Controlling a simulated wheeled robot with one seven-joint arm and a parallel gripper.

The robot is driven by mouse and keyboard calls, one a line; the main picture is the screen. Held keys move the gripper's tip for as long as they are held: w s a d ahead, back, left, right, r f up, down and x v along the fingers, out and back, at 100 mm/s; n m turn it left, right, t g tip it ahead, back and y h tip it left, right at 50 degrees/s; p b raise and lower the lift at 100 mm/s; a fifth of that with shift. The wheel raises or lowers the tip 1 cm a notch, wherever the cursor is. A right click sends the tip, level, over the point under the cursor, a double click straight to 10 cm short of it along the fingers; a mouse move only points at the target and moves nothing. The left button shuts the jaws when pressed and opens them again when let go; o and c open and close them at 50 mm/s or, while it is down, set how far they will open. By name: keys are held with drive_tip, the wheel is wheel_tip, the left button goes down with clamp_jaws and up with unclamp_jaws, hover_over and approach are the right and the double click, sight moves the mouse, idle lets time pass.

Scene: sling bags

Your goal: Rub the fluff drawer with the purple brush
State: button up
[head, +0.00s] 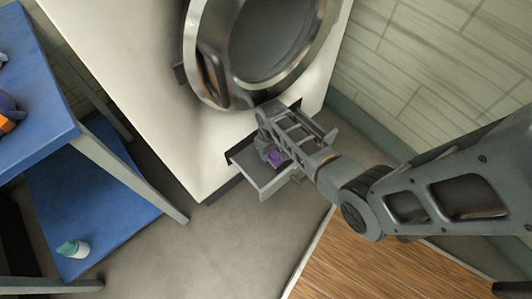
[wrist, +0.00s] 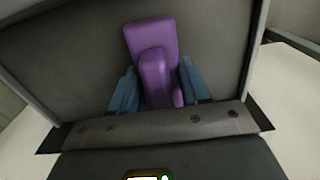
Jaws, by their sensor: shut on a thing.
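The purple brush (wrist: 152,50) is held between the two blue-grey fingers of my gripper (wrist: 156,92) in the wrist view. In the head view the brush (head: 275,158) shows as a small purple patch at my gripper (head: 268,148). The fluff drawer (head: 262,178) is pulled out low on the front of the white machine. My gripper is over the drawer, with the brush at or inside it. The drawer's grey floor (wrist: 80,70) lies behind the brush in the wrist view. I cannot tell whether the brush touches it.
The white machine (head: 130,80) has a round door (head: 215,90) above the drawer. A blue two-level table (head: 35,90) stands at left, with a bottle (head: 75,249) on its lower shelf. Grey floor (head: 190,255) is clear in front.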

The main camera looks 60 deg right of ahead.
drive_tip(key=shift+s+d+f, duration=0.35)
drive_tip(key=shift+s+d, duration=0.1)
drive_tip(key=shift+s, duration=0.05)
drive_tip(key=r+p, duration=0.6)
drive_tip(key=shift+w+r, duration=0.2)
drive_tip(key=shift+r, duration=0.15)
wheel_tip(320, 180, up, 3)
drive_tip(key=p, duration=0.3)
idle(0.6)
